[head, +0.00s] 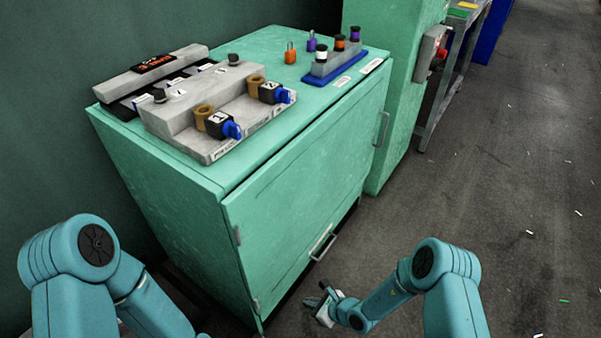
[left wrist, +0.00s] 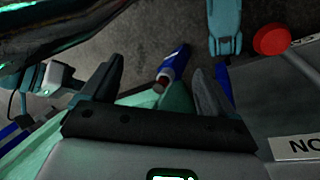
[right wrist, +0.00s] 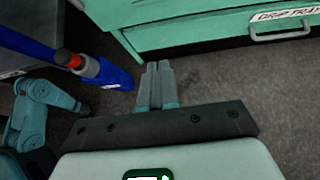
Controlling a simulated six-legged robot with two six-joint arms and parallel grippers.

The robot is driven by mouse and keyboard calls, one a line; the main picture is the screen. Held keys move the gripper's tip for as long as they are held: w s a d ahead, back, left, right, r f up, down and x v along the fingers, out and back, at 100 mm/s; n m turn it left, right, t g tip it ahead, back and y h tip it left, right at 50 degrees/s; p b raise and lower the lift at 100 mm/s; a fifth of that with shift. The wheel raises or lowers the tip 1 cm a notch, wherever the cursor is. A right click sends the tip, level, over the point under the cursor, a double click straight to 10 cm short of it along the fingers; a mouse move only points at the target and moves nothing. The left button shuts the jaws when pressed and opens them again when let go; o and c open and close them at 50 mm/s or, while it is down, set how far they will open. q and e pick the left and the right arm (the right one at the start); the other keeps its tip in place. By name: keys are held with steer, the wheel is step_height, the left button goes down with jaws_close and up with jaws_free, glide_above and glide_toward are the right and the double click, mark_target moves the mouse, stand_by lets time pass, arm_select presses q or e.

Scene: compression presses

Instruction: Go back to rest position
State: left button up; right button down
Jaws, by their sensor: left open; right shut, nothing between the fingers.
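My right gripper (head: 318,300) is low over the floor, in front of the green cabinet (head: 290,170). In the right wrist view its two fingers (right wrist: 158,68) are together with nothing between them. My left arm comes in at the lower left of the head view, bent downward, and its gripper is hidden there. In the left wrist view the left gripper (left wrist: 157,68) is open, its fingers apart. A blue cylindrical thing with a red part (left wrist: 172,68) shows beyond the gap; I cannot tell its distance.
On the cabinet stand a grey press block (head: 185,115) with blue-handled valves and a blue tray (head: 338,70) with several small capped pieces. The drip tray drawer handle (right wrist: 283,32) projects near my right gripper.

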steer(key=s+r+n+g, duration=0.2)
steer(key=s+n+g, duration=0.5)
steer(key=s, duration=0.6)
steer(key=s+d+r+n+h, duration=0.4)
steer(key=s+d+n, duration=0.35)
steer(key=n, duration=0.45)
step_height(320, 180, up, 26)
steer(key=n+t+p, duration=0.1)
steer(key=n+p, duration=0.3)
steer(key=p, duration=1.9)
steer(key=shift+w+a+t, duration=0.15)
steer(key=shift+w+t, duration=0.15)
steer(key=shift+w, duration=0.1)
